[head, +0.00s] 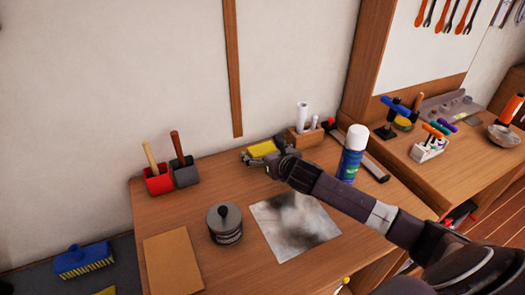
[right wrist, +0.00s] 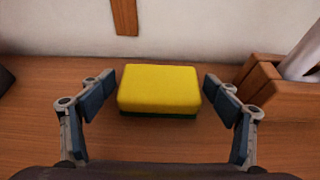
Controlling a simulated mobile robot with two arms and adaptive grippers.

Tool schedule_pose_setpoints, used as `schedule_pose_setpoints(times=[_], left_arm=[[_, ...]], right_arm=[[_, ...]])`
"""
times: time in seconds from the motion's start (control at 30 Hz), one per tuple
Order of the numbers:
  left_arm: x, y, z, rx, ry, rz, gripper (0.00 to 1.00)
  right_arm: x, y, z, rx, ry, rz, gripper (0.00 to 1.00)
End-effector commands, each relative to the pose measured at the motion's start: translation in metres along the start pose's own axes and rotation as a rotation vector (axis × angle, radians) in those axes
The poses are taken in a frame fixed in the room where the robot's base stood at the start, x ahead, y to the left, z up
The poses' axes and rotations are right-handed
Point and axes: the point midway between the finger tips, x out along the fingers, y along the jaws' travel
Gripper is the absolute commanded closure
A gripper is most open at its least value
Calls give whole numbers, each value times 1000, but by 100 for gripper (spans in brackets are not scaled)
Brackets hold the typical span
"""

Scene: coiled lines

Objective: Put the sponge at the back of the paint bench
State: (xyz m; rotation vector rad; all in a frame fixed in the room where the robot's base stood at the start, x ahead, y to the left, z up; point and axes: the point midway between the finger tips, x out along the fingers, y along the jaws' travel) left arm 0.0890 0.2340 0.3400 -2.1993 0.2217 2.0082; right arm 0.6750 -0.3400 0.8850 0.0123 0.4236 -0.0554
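The sponge is a yellow block with a dark green underside. It shows near the back edge of the paint bench (head: 215,262) in the head view (head: 263,149) and in the middle of the right wrist view (right wrist: 160,88). My right gripper (head: 262,156) is at the sponge; in the wrist view its two fingers (right wrist: 160,95) are spread, one on each side, with a gap between each finger and the sponge. The gripper hides part of the sponge in the head view. My left gripper is not in view.
A wooden block with white rolls (head: 303,136) stands close right of the sponge. A blue spray can (head: 352,155) stands near my right arm. Red (head: 158,181) and grey (head: 186,173) brush holders stand left. A grey tin (head: 225,224) and smudged sheet (head: 294,226) lie in front.

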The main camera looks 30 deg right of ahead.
Motion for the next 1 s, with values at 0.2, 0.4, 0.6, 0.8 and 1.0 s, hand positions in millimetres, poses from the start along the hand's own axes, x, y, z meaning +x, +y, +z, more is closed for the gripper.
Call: schedule_pose_setpoints(times=[0.2, 0.4, 0.6, 0.8, 1.0], left_arm=[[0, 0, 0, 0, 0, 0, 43], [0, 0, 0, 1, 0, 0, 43], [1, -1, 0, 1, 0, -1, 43], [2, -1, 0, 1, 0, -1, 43], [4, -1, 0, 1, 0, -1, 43]], right_arm=[[0, 0, 1, 1, 0, 0, 18], [-15, -1, 3, -3, 0, 0, 18], [-49, -1, 2, -5, 1, 0, 18], [-86, -1, 2, -4, 1, 0, 18], [-112, -1, 2, -2, 2, -1, 18]])
